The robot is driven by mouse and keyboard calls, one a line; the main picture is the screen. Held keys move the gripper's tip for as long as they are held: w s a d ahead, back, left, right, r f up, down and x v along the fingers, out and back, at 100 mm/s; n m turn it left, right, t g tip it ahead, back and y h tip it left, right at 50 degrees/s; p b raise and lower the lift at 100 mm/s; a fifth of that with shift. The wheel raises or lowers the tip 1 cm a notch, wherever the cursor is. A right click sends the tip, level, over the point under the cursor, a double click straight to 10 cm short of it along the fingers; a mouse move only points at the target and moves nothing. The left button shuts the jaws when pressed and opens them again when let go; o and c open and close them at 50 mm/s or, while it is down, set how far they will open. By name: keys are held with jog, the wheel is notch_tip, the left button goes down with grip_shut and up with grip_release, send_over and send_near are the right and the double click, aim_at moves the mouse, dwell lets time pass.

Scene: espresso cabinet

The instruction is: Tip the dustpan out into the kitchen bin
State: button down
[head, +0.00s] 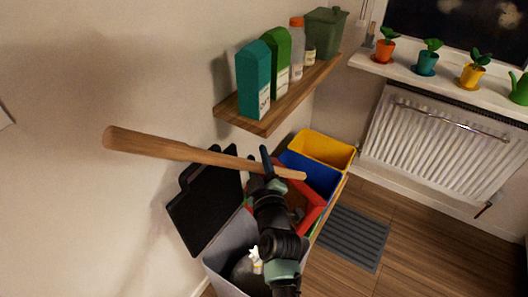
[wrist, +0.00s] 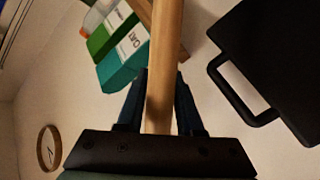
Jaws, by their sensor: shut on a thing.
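My gripper (head: 266,163) is shut on a long wooden handle (head: 165,146), which lies nearly level above the bin area. In the wrist view the handle (wrist: 165,60) runs up between both fingers and out of the frame. No dustpan pan shows on it in either view, so I cannot tell whether it is the dustpan's handle. The grey kitchen bin (head: 222,270) stands below, its black lid (head: 203,200) swung open towards the wall; the lid also shows in the wrist view (wrist: 275,60). A dark lining and a small pale item show inside the bin. My arm hides part of it.
Red (head: 313,212), blue (head: 318,177) and yellow (head: 325,148) crates stand beside the bin. A wooden shelf (head: 265,125) with cartons and bottles juts from the wall above. A radiator (head: 430,140) and a grey floor mat (head: 350,237) are at the right.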

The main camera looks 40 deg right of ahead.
jog(key=a+f+n+t+y+b, duration=0.2)
jog(key=a+f+n+t+b, duration=0.4)
jog(key=a+f+n+b, duration=0.8)
jog(key=a+f+b, duration=0.6)
jog(key=a+f, duration=0.4)
jog(key=f, duration=0.1)
jog(key=shift+a+t, duration=0.15)
jog(key=shift+t, duration=0.15)
dwell(2.1)
jog(key=shift+s+n, duration=0.1)
jog(key=shift+n, duration=0.2)
dwell(1.6)
